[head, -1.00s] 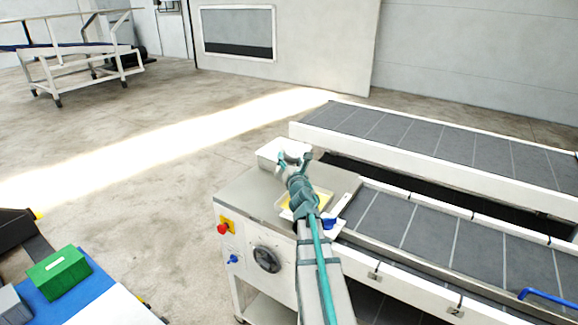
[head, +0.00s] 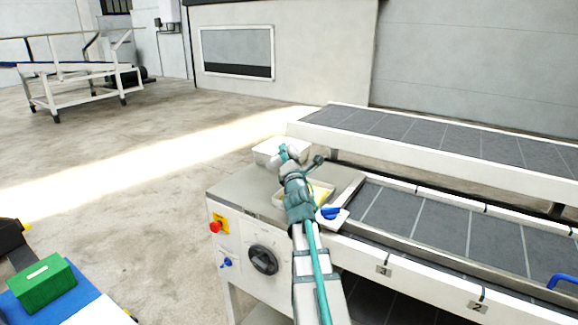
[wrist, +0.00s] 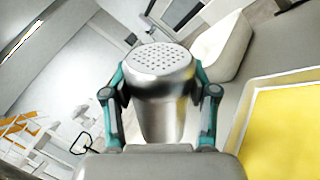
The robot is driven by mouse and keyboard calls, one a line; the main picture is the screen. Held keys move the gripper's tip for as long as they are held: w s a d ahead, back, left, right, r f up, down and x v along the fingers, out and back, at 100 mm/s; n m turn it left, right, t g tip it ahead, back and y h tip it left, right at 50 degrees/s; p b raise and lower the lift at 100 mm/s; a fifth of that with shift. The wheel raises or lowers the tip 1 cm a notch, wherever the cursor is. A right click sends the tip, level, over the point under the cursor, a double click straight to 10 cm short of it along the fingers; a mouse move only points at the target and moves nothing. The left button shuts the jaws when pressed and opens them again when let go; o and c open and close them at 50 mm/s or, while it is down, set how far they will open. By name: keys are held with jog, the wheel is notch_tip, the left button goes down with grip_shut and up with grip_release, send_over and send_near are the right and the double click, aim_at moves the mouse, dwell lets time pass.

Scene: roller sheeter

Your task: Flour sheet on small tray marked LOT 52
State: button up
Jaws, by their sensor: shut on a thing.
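My gripper (wrist: 160,105) is shut on a metal shaker (wrist: 160,92) with a perforated domed top, one teal finger on each side. In the head view my gripper (head: 301,160) is over the back of the steel worktop, and my arm partly hides the shaker. A shallow white-rimmed tray (head: 280,201) with a yellow sheet (head: 322,194) lies on the worktop below my wrist, partly hidden by it. In the wrist view the yellow sheet (wrist: 290,130) is at the right, beside the shaker. No LOT 52 marking is readable.
A white tub (head: 264,153) stands at the back of the worktop, close to my gripper. Grey conveyor belts (head: 430,220) run off to the right. A red button (head: 215,227) is on the machine's front.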

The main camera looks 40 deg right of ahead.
jog(key=shift+s+d+f+m+b, duration=0.15)
jog(key=shift+f+m+b, duration=0.75)
jog(key=shift+b, duration=2.05)
jog(key=m+b, duration=0.1)
jog(key=b, duration=0.3)
jog(key=m+h+b, duration=0.1)
jog(key=b, duration=0.3)
jog(key=f+m+h+b, duration=0.1)
jog(key=m+b, duration=0.1)
jog(key=b, duration=0.3)
jog(key=shift+s+d+f, duration=0.1)
jog(key=shift+s+d, duration=0.05)
jog(key=shift+d, duration=0.15)
jog(key=b, duration=0.2)
jog(key=m+b, duration=0.1)
jog(key=b, duration=0.2)
jog(key=shift+s+d+f+g, duration=0.1)
jog(key=shift+f+g, duration=0.2)
jog(key=m+b, duration=0.1)
jog(key=b, duration=0.2)
jog(key=f+m+h+b, duration=0.1)
jog(key=m+b, duration=0.1)
jog(key=b, duration=0.2)
jog(key=m+g+b, duration=0.1)
jog(key=m+b, duration=0.1)
jog(key=b, duration=0.1)
jog(key=shift+s+d+f+h+b, duration=0.25)
jog(key=shift+s+d+h+b, duration=0.05)
jog(key=shift+d+b, duration=0.05)
